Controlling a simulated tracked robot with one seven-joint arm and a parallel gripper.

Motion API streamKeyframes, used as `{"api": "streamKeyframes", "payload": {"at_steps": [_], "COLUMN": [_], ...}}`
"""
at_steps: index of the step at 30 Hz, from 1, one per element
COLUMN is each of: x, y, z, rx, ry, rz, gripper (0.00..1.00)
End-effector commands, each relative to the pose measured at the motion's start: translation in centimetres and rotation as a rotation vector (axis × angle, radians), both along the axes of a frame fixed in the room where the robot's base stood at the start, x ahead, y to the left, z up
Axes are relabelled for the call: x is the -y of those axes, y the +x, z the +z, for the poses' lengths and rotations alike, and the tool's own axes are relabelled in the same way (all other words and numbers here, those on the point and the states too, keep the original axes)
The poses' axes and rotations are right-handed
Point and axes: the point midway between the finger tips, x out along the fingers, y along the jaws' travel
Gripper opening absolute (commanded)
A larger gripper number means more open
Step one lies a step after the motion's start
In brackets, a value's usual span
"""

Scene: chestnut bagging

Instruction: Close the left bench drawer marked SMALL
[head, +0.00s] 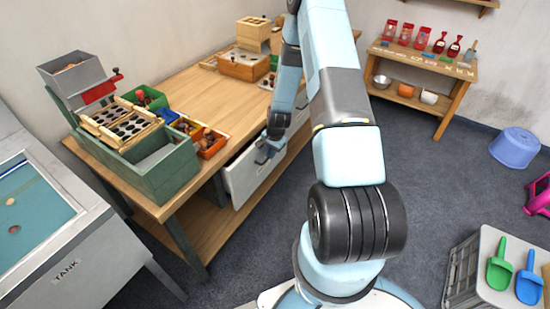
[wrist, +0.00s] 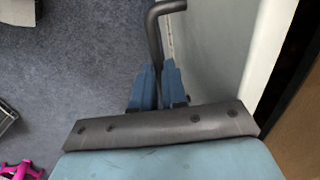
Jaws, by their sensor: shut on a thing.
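The left bench drawer (head: 243,182) has a pale front under the bench top and stands a little out from the bench. In the wrist view its front (wrist: 215,50) runs down the right, with a dark gap behind its top edge. I cannot read a SMALL mark. My gripper (head: 266,148) is at the drawer front. In the wrist view my blue fingers (wrist: 158,88) are shut on the dark drawer handle (wrist: 154,30), whose bent end shows beyond them. The gripped part of the handle is hidden.
The wooden bench (head: 195,85) carries a green sorting crate (head: 165,180) and an orange bin (head: 213,150) above the drawer. Another drawer front (head: 299,117) is to the right, partly behind my arm. A tank (head: 75,260) stands at left. Carpet in front is clear.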

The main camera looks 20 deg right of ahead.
Motion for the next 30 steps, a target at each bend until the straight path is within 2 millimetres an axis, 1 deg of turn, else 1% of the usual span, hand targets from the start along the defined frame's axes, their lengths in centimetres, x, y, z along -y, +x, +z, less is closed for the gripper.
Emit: {"api": "streamKeyframes", "payload": {"at_steps": [1, 4, 16, 17, 24, 30], "x": [0.46, 0.7, 0.82, 0.82, 0.75, 0.72], "y": [0.27, 0.53, 0.66, 0.66, 0.61, 0.57], "z": [-0.01, -0.01, -0.01, -0.01, -0.02, -0.02], "rx": [0.002, 0.001, 0.002, 0.002, 0.0, 0.0], "ry": [-0.002, -0.003, -0.002, -0.002, -0.001, -0.001], "rz": [-0.008, -0.017, -0.023, -0.023, -0.023, -0.022], "gripper": [0.0, 0.0, 0.0, 0.15, 0.38, 0.38]}}
